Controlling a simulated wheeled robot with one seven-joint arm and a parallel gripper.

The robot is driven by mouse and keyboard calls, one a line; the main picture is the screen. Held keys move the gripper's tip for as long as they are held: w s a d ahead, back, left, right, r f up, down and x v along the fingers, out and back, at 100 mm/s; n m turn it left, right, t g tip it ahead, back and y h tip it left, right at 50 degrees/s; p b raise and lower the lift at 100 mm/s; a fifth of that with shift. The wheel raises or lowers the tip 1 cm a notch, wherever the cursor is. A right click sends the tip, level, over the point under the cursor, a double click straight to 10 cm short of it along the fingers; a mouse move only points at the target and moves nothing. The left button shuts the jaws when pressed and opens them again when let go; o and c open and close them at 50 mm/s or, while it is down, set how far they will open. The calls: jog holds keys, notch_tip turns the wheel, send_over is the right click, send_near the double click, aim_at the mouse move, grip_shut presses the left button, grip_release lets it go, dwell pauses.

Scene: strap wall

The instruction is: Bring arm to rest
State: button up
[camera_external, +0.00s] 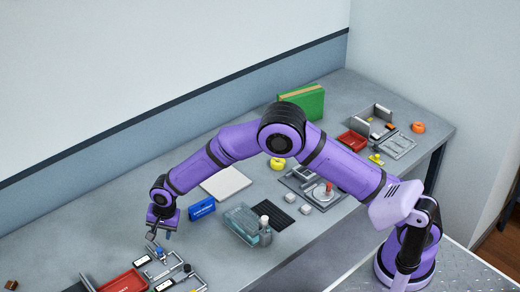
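My purple and black arm (230,143) reaches from its base at the lower right across the table to the left, its elbow raised high. My gripper (159,236) points down above the front left of the table, just over the far end of a grey fixture (196,274) with dark and blue knobs. Its two fingers look spread apart with nothing visible between them. The gripper is small here, and whether it touches the fixture is not clear.
A red tray (124,282) lies left of the fixture. A blue box (202,208), white pad (226,183), clear bin (241,224), bottle (265,232) and black mat (271,215) lie mid-table. A green box (302,103) and second red tray (353,141) stand farther right.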

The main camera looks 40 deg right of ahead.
jog(key=shift+v, duration=0.75)
jog(key=s+d+r+n+t, duration=0.15)
jog(key=s+d+r, duration=0.25)
jog(key=d+r, duration=1)
jog(key=s+d+r+n, duration=0.3)
jog(key=s+d+r, duration=0.1)
jog(key=d+r, duration=0.95)
jog(key=s+d+r+n+t, duration=0.1)
jog(key=s+d+r, duration=0.2)
jog(key=s+d, duration=0.35)
jog(key=s+d+r+n, duration=0.1)
jog(key=s+d+r, duration=0.35)
jog(key=s, duration=0.35)
jog(key=s+d+f+n+h, duration=0.1)
jog(key=s+d, duration=0.3)
jog(key=s, duration=0.3)
jog(key=s+d+f+n+t, duration=0.1)
jog(key=s+d+f, duration=0.1)
jog(key=s, duration=0.6)
jog(key=shift+s+d+h, duration=0.25)
jog(key=shift+d+h, duration=0.15)
jog(key=shift+d, duration=0.5)
